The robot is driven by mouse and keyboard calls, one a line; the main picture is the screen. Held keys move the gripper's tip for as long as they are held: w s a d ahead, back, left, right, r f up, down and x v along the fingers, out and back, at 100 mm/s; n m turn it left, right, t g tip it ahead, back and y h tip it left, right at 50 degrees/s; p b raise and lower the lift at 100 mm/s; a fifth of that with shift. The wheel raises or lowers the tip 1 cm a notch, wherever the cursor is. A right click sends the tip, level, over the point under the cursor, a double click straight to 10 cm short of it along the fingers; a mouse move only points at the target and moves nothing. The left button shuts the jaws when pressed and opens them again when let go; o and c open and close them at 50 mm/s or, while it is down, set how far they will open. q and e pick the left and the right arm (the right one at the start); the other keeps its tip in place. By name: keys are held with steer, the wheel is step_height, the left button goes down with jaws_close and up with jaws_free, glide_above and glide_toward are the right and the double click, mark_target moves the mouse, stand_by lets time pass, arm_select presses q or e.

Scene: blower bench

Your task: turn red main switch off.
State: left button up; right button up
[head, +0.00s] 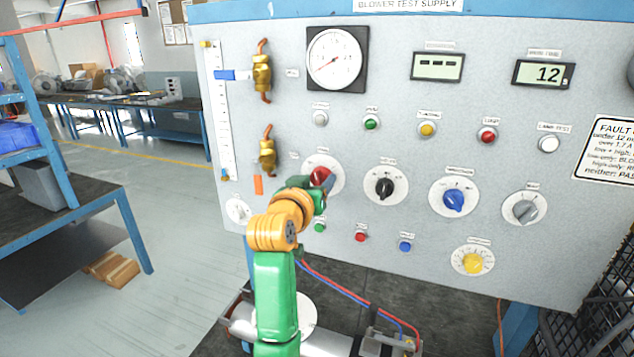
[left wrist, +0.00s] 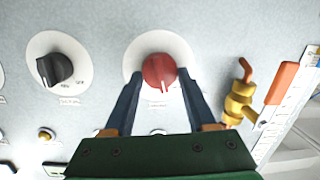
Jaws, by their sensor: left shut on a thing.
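The red main switch (head: 320,175) is a red rotary knob on a round white plate on the grey panel, left of the black knob. The plate's lettering is too small to read. My right gripper is not in view.
A black knob (head: 385,188), a blue knob (head: 453,201) and a grey knob (head: 523,211) line the panel to the right. Small green, red and blue buttons sit below. A brass valve (head: 268,158) is close on the left. A blower unit lies below the panel.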

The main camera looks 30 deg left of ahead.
arm_select(q)
steer(key=n, duration=0.5)
steer(key=shift+a+h, duration=0.15)
steer(key=shift+h, duration=0.25)
stand_by(0.4)
steer(key=o, duration=1.4)
steer(key=shift+w+f, duration=0.1)
steer(key=shift+w, duration=0.05)
steer(key=b+v, duration=0.2)
steer(key=v, duration=0.5)
steer(key=shift+b, duration=0.35)
